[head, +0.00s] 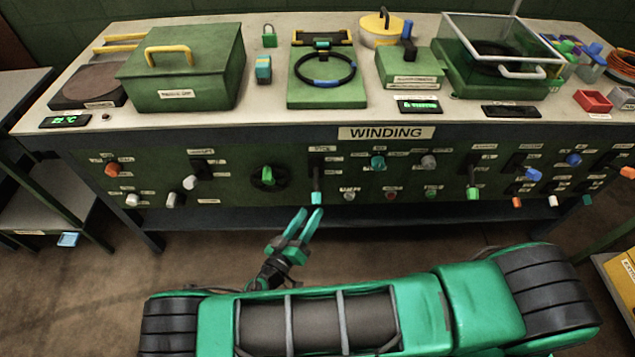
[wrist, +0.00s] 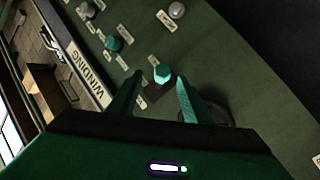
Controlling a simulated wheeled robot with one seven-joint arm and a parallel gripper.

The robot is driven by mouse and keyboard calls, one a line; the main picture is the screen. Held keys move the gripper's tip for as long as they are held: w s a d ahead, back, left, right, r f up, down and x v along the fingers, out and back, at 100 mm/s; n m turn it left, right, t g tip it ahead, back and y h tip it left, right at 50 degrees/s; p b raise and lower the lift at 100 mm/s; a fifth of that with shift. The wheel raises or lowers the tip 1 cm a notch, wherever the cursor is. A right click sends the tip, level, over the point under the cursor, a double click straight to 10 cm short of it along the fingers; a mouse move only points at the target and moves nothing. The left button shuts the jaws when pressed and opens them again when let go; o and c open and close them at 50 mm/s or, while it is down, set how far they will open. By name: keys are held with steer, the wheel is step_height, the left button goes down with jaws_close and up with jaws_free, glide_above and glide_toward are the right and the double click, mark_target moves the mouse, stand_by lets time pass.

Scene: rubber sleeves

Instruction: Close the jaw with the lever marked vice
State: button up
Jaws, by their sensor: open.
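A lever (head: 316,182) with a teal tip hangs down on the green front panel, under a small label too blurred to read surely; I take it for the vice lever. Its teal end (wrist: 162,72) shows in the wrist view between my fingertips, without clear contact. My gripper (head: 311,212) is open, just below and in front of that lever end; it also shows in the wrist view (wrist: 159,78). On the bench above is a green fixture (head: 327,101) with a black ring and a dark, yellow-edged clamp part (head: 321,38), possibly the jaw; its gap is unclear.
A green rotary knob (head: 268,176) lies left of the lever, and a teal knob (head: 378,161) to its right. Several other levers and knobs line the panel. A WINDING sign (head: 386,133) is above. The floor before the panel is clear around my arm.

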mark_target(316, 185)
steer(key=x, duration=1.1)
steer(key=shift+w+a+t, duration=0.25)
steer(key=shift+t, duration=0.05)
steer(key=shift+c, duration=0.4)
jaws_close()
steer(key=shift+a, duration=0.1)
